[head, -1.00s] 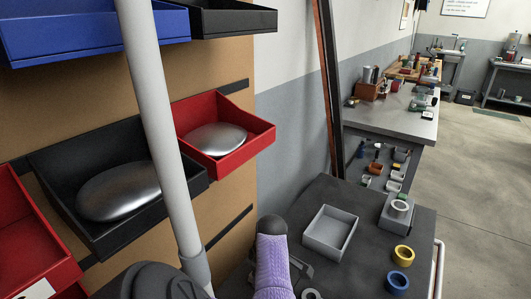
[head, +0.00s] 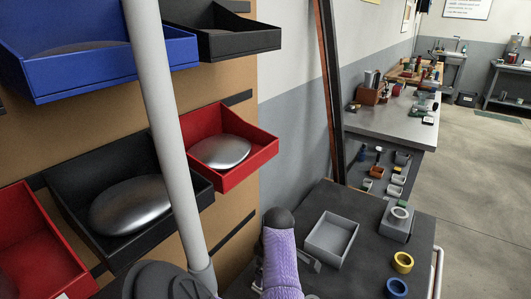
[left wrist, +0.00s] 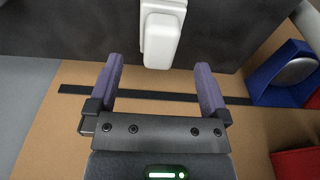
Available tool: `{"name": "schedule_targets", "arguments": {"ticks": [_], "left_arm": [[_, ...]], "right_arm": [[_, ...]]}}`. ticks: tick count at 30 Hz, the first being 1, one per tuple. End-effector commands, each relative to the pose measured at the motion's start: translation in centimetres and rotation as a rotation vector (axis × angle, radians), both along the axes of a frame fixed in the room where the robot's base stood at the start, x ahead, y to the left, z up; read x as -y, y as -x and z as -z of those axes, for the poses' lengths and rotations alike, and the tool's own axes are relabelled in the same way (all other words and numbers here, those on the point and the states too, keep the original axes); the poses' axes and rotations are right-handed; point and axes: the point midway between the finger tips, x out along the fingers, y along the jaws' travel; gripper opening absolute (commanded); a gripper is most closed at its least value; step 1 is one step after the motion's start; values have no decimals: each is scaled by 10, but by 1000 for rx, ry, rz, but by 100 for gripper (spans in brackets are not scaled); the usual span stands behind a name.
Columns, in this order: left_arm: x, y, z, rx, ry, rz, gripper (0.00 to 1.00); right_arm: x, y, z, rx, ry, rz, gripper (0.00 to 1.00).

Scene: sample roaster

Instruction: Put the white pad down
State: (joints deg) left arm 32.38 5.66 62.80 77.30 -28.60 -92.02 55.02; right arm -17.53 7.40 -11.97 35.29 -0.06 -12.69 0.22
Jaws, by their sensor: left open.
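A white block-like object (left wrist: 162,38), which looks like the white pad, shows in the left wrist view against a dark surface. It is just beyond and between the fingertips of my left gripper (left wrist: 158,67). The gripper is open, with a gap on each side of the white object. I cannot tell whether the object rests on the dark surface. In the head view I see my purple-sleeved arm at the bottom, but no clear white pad. My right gripper is not in view.
A grey open tray (head: 332,240) stands on the dark cart top (head: 365,215). A yellow ring (head: 403,262) and a blue ring (head: 397,288) lie to its right. Red (head: 228,181), black (head: 205,184) and blue (head: 105,76) bins hang on the brown board at left.

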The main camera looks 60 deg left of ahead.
Motion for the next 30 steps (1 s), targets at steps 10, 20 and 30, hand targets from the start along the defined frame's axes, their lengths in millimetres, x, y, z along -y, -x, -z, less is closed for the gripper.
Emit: {"name": "schedule_targets", "arguments": {"ticks": [10,20,30], "left_arm": [[6,-4,-60,1,0,1,100],[6,-4,-59,0,0,1,100],[6,-5,-119,18,-1,1,100]], "right_arm": [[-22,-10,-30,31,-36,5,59],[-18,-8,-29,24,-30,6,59],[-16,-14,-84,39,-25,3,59]]}}
